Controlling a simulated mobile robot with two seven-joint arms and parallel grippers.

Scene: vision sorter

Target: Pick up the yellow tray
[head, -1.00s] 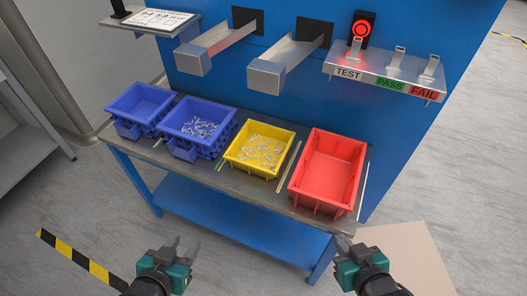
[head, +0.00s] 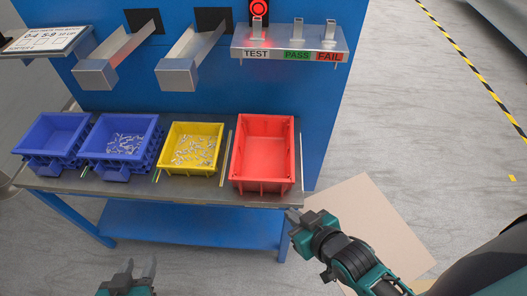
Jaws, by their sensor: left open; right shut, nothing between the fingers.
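The yellow tray (head: 177,170) sits on the grey bench top between a blue bin and the red tray. Several small metal parts lie in it. My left gripper (head: 139,272) is open and empty at the bottom of the view, in front of the bench and apart from the tray. My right gripper (head: 293,217) is shut and empty, by the bench's front right corner, below the red tray (head: 290,180) in the picture. It is apart from the yellow tray.
An empty blue bin (head: 27,146) and a blue bin with metal parts (head: 154,152) stand left of the yellow tray on the bench (head: 207,190).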

